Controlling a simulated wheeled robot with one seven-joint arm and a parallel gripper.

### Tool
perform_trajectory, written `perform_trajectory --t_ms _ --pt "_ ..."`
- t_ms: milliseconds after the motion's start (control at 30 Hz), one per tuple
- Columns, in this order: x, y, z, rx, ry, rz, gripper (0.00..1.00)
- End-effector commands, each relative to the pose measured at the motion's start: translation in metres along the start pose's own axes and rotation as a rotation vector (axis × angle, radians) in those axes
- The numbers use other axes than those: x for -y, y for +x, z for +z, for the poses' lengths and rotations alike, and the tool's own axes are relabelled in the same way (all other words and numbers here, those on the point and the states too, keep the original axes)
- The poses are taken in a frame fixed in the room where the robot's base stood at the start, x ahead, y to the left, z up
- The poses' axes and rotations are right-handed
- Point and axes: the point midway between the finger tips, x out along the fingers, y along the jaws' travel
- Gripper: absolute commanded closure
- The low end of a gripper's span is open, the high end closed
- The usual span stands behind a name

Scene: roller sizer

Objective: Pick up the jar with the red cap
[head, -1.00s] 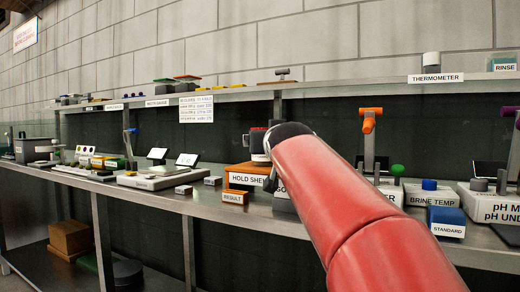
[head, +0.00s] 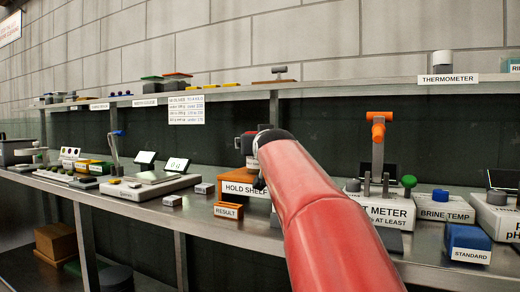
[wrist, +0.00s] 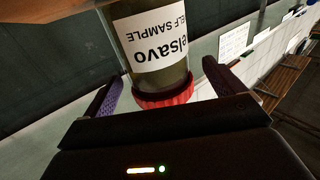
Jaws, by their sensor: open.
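The jar with the red cap (wrist: 165,97) fills the top middle of the wrist view, its cap toward me and its white label upside down. My gripper (wrist: 162,72) is open, with one purple finger on each side of the jar near the cap. A gap seems to show at each side; I cannot tell whether either finger touches. In the head view, a small part of the jar (head: 246,145) shows at the left of my red arm, above the orange box marked HOLD SHELF (head: 240,189). My arm hides most of my gripper there.
The lower shelf holds a RESULT block (head: 228,211), a scale (head: 150,186), a salt meter with an orange handle (head: 378,130) and a blue STANDARD block (head: 468,243). An upper shelf (head: 330,86) runs along the wall above.

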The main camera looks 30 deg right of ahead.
Motion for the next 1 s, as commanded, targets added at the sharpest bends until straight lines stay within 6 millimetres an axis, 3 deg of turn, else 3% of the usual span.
perform_trajectory --t_ms 133,400,867,1000 --pt "-0.001 0.017 -0.001 0.001 -0.001 0.002 0.06" --pt "0.000 0.018 0.000 -0.001 0.001 0.000 0.07" --pt "-0.001 0.018 -0.002 -0.003 0.000 0.000 0.67" --pt "-0.001 0.018 -0.001 -0.003 0.000 0.000 0.69"
